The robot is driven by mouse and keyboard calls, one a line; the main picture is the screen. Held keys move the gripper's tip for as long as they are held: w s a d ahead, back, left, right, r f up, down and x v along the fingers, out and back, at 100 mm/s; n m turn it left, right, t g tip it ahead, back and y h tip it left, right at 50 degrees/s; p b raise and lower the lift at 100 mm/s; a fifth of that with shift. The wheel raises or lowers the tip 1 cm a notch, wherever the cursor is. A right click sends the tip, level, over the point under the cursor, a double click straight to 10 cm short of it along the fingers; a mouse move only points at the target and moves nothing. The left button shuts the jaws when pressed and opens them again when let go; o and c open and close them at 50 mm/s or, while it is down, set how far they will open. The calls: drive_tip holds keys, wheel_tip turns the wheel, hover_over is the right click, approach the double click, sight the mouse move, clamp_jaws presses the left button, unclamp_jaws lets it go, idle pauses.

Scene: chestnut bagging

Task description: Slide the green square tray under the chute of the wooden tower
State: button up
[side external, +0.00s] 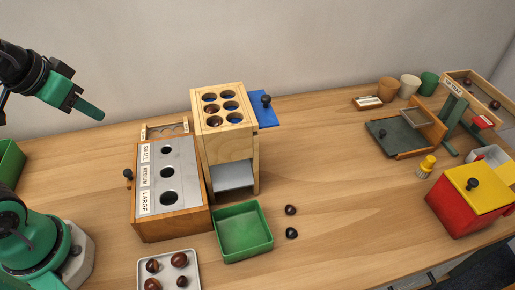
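The green square tray (243,254) sits empty on the table just in front of the wooden tower (227,145). The tower has round holes in its top, with a chestnut in at least one. The grey metal chute (234,177) slopes out of the tower's lower front opening. The tray's back edge lies close to the chute's lip; I cannot tell whether it reaches under it. My gripper (97,112) is raised at the upper left, well away from the tray and tower. Its green jaw shows, but I cannot tell whether it is open.
A sizing box (172,222) with round holes stands left of the tower. A blue slide (263,110) with a black knob sticks out right of it. Two dark chestnuts (291,211) lie right of the tray. A metal tray (142,267) with chestnuts is in front. The middle table is clear.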

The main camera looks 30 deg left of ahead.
drive_tip(key=shift+r, duration=0.1)
drive_tip(key=c, duration=0.6)
drive_tip(key=shift+r, duration=0.2)
clamp_jaws()
wheel_tip(320, 180, up, 5)
drive_tip(key=w+d+r+m+g+h, duration=0.1)
drive_tip(key=w+d+m+g, duration=0.15)
drive_tip(key=d+m, duration=0.5)
drive_tip(key=w+d+r+m+g, duration=0.1)
drive_tip(key=w+d+m, duration=0.2)
drive_tip(key=d+m, duration=0.45)
drive_tip(key=s+d+f+m+g, duration=0.1)
drive_tip(key=s+d+m, duration=0.25)
drive_tip(key=d, duration=0.45)
drive_tip(key=s+d+f+m+y, duration=0.1)
drive_tip(key=s+d+m, duration=0.1)
drive_tip(key=d+m, duration=0.4)
drive_tip(key=s+d+f+m+g, duration=0.1)
drive_tip(key=s+d+m, duration=0.15)
drive_tip(key=d, duration=0.65)
wheel_tip(320, 180, down, 19)
drive_tip(key=m, duration=0.1)
drive_tip(key=shift+r, duration=0.15)
